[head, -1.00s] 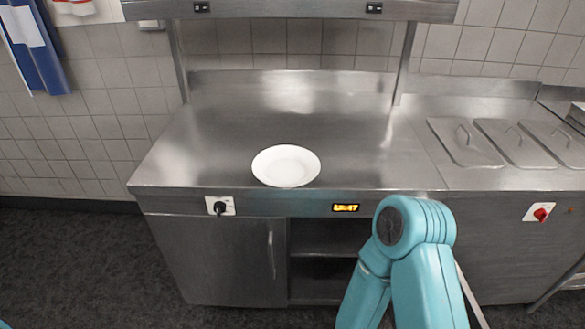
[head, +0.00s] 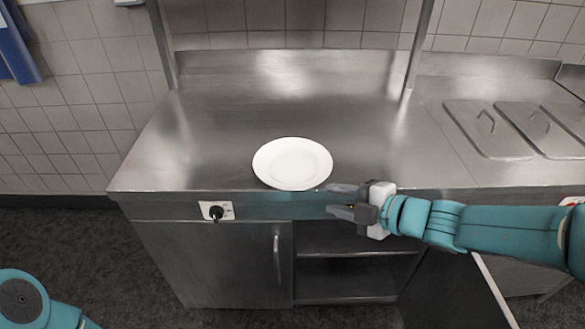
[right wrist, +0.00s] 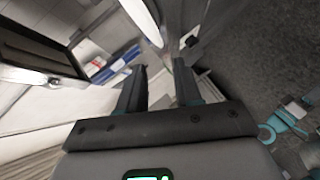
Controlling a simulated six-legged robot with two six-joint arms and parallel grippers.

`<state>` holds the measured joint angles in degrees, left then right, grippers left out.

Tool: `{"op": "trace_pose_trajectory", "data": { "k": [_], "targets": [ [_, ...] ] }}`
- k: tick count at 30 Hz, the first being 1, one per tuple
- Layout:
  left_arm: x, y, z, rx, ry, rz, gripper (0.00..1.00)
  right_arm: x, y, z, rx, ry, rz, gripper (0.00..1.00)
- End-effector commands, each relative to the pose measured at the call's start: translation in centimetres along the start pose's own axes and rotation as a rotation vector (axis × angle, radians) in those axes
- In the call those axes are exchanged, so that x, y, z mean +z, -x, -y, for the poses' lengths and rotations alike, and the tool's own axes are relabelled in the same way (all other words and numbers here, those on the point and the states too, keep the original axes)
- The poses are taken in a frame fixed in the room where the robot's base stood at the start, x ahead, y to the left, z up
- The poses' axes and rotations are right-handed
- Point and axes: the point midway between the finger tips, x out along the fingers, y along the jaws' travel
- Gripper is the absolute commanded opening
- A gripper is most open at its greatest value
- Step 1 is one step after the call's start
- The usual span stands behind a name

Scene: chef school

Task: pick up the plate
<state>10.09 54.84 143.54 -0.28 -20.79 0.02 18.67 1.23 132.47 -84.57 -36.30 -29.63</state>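The white round plate (head: 292,163) lies flat on the steel counter (head: 215,130), close to its front edge. My right gripper (head: 335,199) is just in front of the counter edge, to the lower right of the plate, pointing left. Its two fingers are apart with nothing between them, and it does not touch the plate. In the right wrist view the open fingers (right wrist: 160,85) point toward the plate's rim (right wrist: 142,18), which shows at the top. My left arm shows at the lower left of the head view, but its gripper is out of view.
A dark knob (head: 216,212) sits on the counter's front panel. Below is a cabinet with a door and open shelves (head: 345,254). Lidded wells (head: 485,128) are at the right. A steel post (head: 418,45) stands at the back right. The counter behind the plate is clear.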

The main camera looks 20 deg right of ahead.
Motion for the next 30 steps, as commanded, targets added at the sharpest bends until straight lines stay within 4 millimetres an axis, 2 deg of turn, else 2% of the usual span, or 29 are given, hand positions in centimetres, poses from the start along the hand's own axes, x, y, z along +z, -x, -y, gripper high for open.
{"op": "trace_pose_trajectory", "data": {
  "k": [1, 6, 13, 21, 30],
  "targets": [
    [0.0, -0.6, 0.2, 0.0, 0.0, 0.0, 0.35, -0.1, -1.4, 0.4, -0.003, -0.001, -0.006, 0.34],
    [0.0, -1.2, 0.4, 0.0, 0.0, 0.0, 0.35, -0.2, -4.4, 0.4, -0.002, -0.002, -0.004, 0.34],
    [0.0, -1.4, 0.5, 0.0, 0.0, 0.0, 0.35, -0.2, -6.3, 0.3, -0.002, -0.004, 0.0, 0.34],
    [-0.1, -1.8, 0.7, 0.0, 0.0, 0.0, 0.35, 0.2, -10.5, 0.2, -0.002, -0.005, 0.001, 0.34],
    [-0.1, -1.8, 0.7, 0.0, 0.0, 0.0, 0.35, 0.3, -11.1, 0.0, 0.0, -0.005, 0.003, 0.34]
  ]
}}
